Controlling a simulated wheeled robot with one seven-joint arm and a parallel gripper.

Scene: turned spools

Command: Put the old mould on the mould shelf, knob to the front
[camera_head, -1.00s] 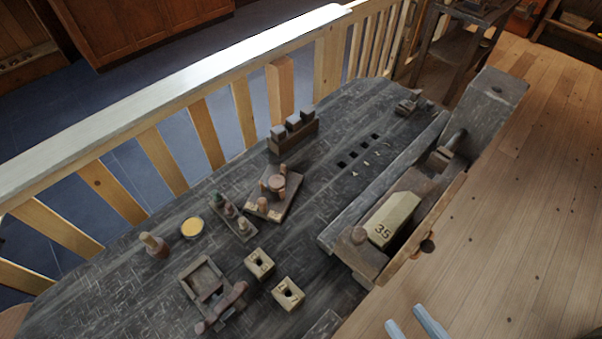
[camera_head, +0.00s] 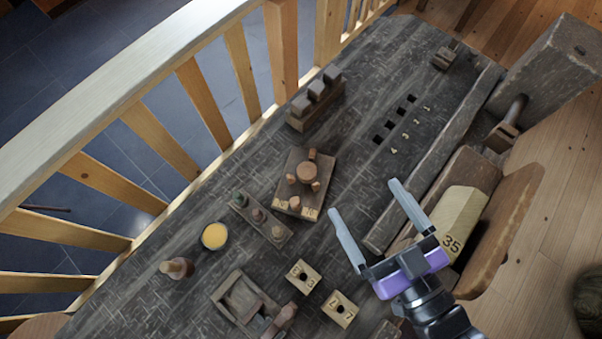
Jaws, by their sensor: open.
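A pale block marked 35 (camera_head: 461,213) lies in a dark wooden trough on the lathe-like bench, and it may be the old mould. My gripper (camera_head: 364,198) is open and empty. Its fingers point up and left in the picture, and its body is left of the block. I cannot tell which thing is the mould shelf. No knob shows clearly on the block.
A dark bench holds a board with turned pieces (camera_head: 298,188), a peg rack (camera_head: 262,217), a yellow dish (camera_head: 214,236), a rack of blocks (camera_head: 317,100) and two numbered blocks (camera_head: 303,276) (camera_head: 341,309). A pale railing (camera_head: 140,75) runs along the left.

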